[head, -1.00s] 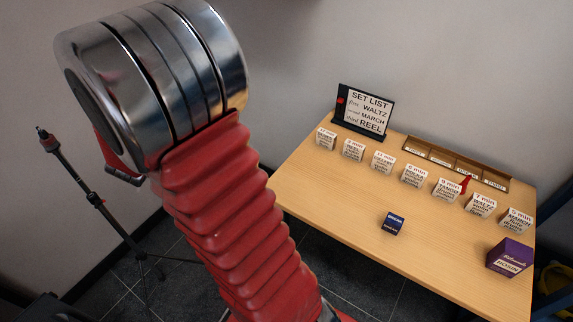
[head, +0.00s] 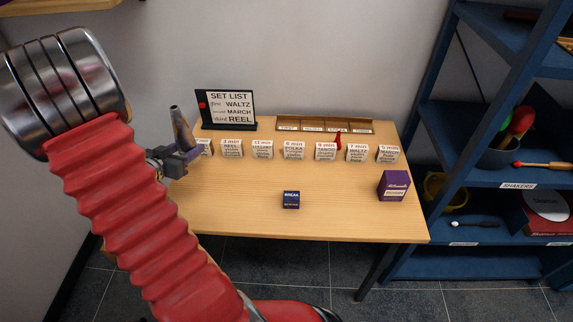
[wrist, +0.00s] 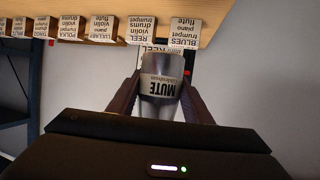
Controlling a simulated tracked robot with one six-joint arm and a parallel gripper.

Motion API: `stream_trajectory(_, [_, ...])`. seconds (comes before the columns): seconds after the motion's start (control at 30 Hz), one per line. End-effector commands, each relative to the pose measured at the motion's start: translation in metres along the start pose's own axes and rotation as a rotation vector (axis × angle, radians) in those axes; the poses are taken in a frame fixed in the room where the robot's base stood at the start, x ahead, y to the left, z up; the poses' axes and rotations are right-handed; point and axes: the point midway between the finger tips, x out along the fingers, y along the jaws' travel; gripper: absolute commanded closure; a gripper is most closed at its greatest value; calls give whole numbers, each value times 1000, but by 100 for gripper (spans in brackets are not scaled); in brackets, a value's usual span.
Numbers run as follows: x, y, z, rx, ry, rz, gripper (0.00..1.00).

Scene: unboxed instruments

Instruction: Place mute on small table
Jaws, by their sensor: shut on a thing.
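The mute (head: 180,127) is a grey, tapered cone standing nearly upright in my gripper (head: 183,160), at the left end of the table in the head view. In the wrist view the mute (wrist: 162,72) shows its "MUTE" label upside down, with my gripper's fingers (wrist: 160,100) on both sides of it. The gripper is shut on it. The small wooden table (head: 240,212) lies right of my gripper. I cannot tell whether the mute is over its left edge or beside it.
A row of lettered blocks (head: 294,150), a set-list sign (head: 228,108) and a slotted wooden tray (head: 325,125) stand along the back. A dark blue box (head: 291,199) and a purple box (head: 394,185) are nearer. The front left tabletop is bare. Blue shelves (head: 470,180) stand right.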

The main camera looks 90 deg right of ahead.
Motion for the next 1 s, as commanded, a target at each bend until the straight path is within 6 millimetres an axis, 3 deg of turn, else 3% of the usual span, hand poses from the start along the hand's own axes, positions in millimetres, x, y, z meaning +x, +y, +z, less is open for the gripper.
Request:
stream_trajectory(0.1, [25, 43, -1, 38, -1, 98, 83])
stream_trajectory(0.3, [44, 85, -1, 77, -1, 191, 83])
stream_trajectory(0.83, [47, 90, -1, 82, 0, 201, 83])
stream_trajectory(1.0, [51, 90, 9, 81, -1, 202, 83])
